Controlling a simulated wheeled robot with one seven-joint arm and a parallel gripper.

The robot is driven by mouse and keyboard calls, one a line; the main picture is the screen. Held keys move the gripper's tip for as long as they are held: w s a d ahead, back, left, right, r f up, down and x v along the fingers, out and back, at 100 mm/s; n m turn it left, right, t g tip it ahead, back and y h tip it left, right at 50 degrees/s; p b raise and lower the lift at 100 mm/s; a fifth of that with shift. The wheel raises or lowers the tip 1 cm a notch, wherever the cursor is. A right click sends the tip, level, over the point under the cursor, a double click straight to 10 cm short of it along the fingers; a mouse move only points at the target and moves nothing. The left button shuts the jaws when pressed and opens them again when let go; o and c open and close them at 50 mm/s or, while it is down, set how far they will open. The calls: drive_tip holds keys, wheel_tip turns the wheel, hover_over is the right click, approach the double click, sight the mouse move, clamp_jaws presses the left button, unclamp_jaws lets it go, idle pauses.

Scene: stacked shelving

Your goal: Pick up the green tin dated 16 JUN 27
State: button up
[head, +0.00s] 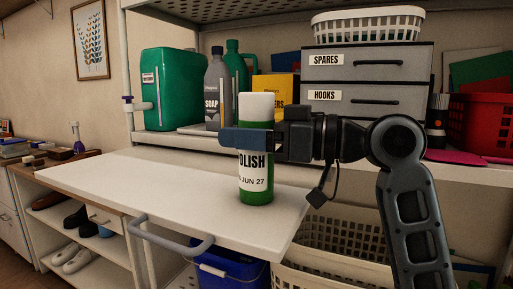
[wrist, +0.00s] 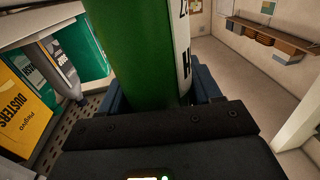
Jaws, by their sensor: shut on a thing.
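The green tin (head: 257,192) has a white top and a white label reading "OLISH" and "JUN 27"; the start of each line is cut off from view. It is upright over the right part of the white pull-out board. My gripper (head: 250,138) is shut around the tin's upper half, coming from the right. I cannot tell whether the tin's base touches the board. In the wrist view the tin (wrist: 140,50) fills the middle, between the blue fingers of my gripper (wrist: 155,100).
The white board (head: 150,190) is otherwise clear. Behind it, a shelf holds a green canister (head: 171,90), a grey soap bottle (head: 217,88), a yellow dusters box (head: 284,92) and grey drawers (head: 367,80). A blue bin (head: 232,270) and a cream basket (head: 340,245) stand below.

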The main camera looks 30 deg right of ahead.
drive_tip(key=c, duration=0.4)
drive_tip(key=shift+c, duration=0.4)
drive_tip(key=shift+r, duration=0.15)
